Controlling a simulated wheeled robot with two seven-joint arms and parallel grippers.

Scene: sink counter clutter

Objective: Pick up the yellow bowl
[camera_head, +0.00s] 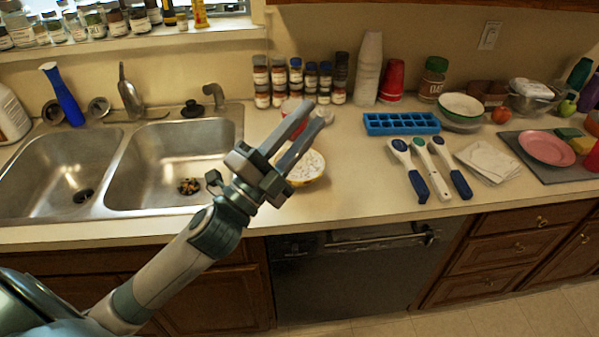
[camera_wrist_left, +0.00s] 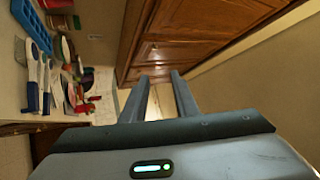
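The yellow bowl (camera_head: 311,168) stands on the counter right of the sink, with a pale, speckled inside and a yellow rim. My left gripper and its fingers hide part of it. My left gripper (camera_head: 312,116) is open and empty, its fingers pointing up and to the right in front of the bowl in the head view. I cannot tell its exact height above the counter. In the left wrist view the two fingers (camera_wrist_left: 160,82) are apart with nothing between them, and the bowl is not seen there. My right gripper is in neither view.
The double sink (camera_head: 167,158) lies to the left. Spice jars (camera_head: 297,80), stacked white cups (camera_head: 367,68) and a red cup (camera_head: 391,80) line the wall. A blue ice tray (camera_head: 401,123) and several utensils (camera_head: 432,168) lie to the right. Bare counter lies between bowl and utensils.

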